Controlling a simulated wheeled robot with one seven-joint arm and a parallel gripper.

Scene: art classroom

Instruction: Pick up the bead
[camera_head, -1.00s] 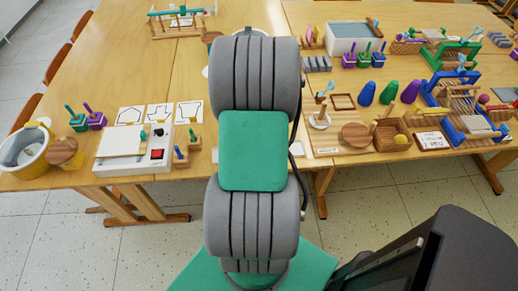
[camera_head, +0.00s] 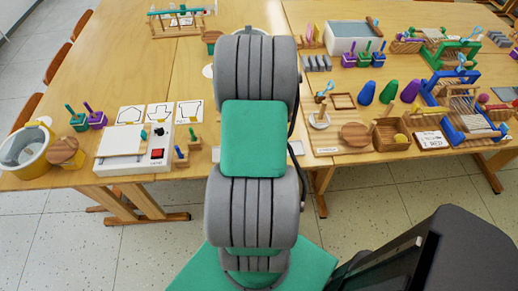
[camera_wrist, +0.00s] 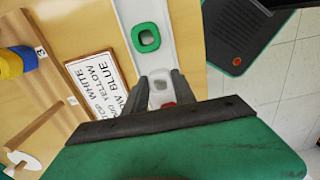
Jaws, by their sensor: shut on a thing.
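In the wrist view my gripper (camera_wrist: 161,82) is shut on a pale grey-white bead (camera_wrist: 160,85) over a white tray (camera_wrist: 130,10). The fingers stand on either side of the bead. I cannot tell if it still touches the tray. A green bead (camera_wrist: 146,37) with a square hole lies on the tray just beyond the fingertips. A red piece (camera_wrist: 168,105) shows partly between the fingers, close to the gripper's body. In the head view my own arm hides the gripper and the beads.
A card with printed colour words (camera_wrist: 95,90) lies left of the tray, with yellow and blue pieces (camera_wrist: 18,61) farther left. A dark device (camera_wrist: 245,30) is at the upper right. In the head view a white box with a red button (camera_head: 135,150) stands left of my arm.

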